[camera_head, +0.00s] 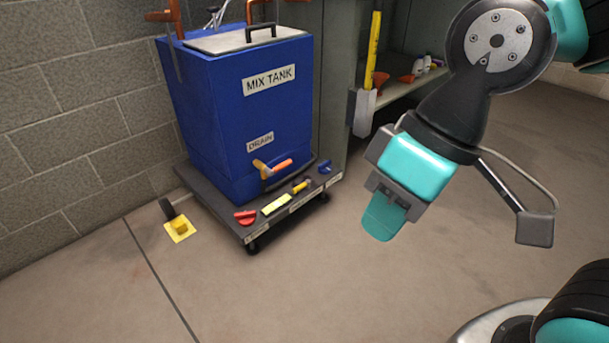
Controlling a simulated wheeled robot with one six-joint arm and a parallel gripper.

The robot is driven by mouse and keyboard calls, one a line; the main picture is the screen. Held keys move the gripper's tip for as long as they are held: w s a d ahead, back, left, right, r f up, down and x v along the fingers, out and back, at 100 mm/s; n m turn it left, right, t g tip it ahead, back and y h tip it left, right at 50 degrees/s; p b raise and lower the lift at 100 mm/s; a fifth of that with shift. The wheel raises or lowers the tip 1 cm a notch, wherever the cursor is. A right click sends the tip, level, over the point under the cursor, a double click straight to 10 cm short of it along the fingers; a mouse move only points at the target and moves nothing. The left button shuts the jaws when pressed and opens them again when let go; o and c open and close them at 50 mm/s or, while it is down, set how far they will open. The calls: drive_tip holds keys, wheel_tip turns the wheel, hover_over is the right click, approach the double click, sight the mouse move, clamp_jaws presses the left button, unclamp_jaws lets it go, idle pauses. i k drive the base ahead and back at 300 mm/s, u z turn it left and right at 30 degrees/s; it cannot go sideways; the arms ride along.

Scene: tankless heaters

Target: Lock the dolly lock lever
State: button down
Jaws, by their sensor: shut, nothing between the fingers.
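The dolly (228,207) is a low grey platform on small casters under a blue mix tank (235,110). I cannot tell for sure which is the lock lever; the lettering on the edge is too small to read. My gripper (384,222) is shut and empty, its teal fingers pointing down. In the picture it is to the right of the dolly, apart from it.
An orange and yellow drain handle (272,168) sticks out above the dolly's front edge. A yellow floor piece (180,229) lies left of the dolly. A grey cabinet and shelf (400,88) stand behind, with a yellow-handled tool (372,60). The floor in front is clear.

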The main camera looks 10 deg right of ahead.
sight(306, 184)
drive_tip(key=u, duration=0.4)
drive_tip(key=i, duration=0.9)
drive_tip(key=z, duration=0.05)
